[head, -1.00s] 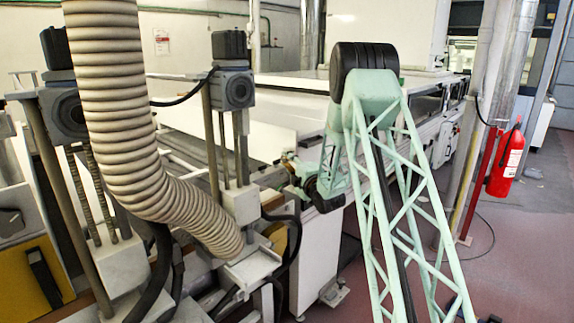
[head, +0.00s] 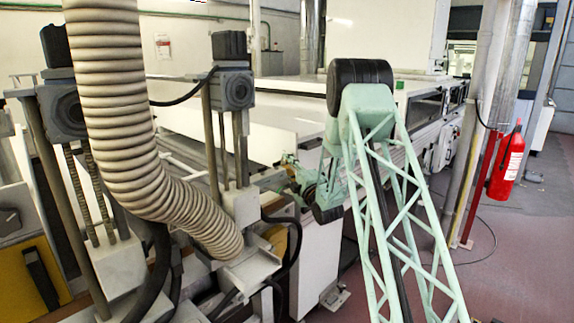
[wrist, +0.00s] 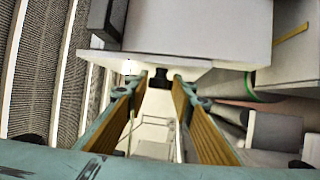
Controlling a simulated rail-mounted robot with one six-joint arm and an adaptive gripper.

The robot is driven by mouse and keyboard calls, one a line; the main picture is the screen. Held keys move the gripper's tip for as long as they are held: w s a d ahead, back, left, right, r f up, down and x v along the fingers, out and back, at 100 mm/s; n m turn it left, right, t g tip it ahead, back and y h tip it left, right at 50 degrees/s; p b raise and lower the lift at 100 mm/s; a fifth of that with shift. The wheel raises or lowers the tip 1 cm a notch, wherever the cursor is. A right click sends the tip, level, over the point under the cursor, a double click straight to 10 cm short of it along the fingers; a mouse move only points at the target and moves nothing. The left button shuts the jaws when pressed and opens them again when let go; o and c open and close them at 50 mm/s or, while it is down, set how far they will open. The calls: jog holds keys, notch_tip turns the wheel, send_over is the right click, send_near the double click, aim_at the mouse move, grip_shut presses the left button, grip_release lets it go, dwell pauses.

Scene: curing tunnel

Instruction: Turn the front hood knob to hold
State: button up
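In the wrist view, my gripper (wrist: 154,86) is open, with its two tan-padded fingers apart. A small dark knob-like piece (wrist: 159,77) shows between and just beyond the fingertips, at the edge of a pale panel (wrist: 195,50). I cannot tell whether the fingers touch it, or which way any pointer on it faces. No hold marking is readable. In the head view, my wrist end is partly hidden behind my green lattice arm, near the side of the long white machine (head: 312,255). The knob cannot be made out there.
A ribbed beige hose (head: 112,110) and grey post-mounted units (head: 233,90) stand left of my arm. A red fire extinguisher (head: 507,165) stands at the right by pipes. The red floor (head: 500,265) at the right is mostly clear, with a thin cable on it.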

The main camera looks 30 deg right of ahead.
jog(key=o, duration=0.4)
jog(key=shift+c, duration=0.2)
jog(key=shift+s, duration=0.15)
jog(key=s+f, duration=0.2)
jog(key=s, duration=0.9)
jog(key=shift+s+a, duration=0.2)
jog(key=shift+s, duration=0.1)
jog(key=shift+d, duration=0.1)
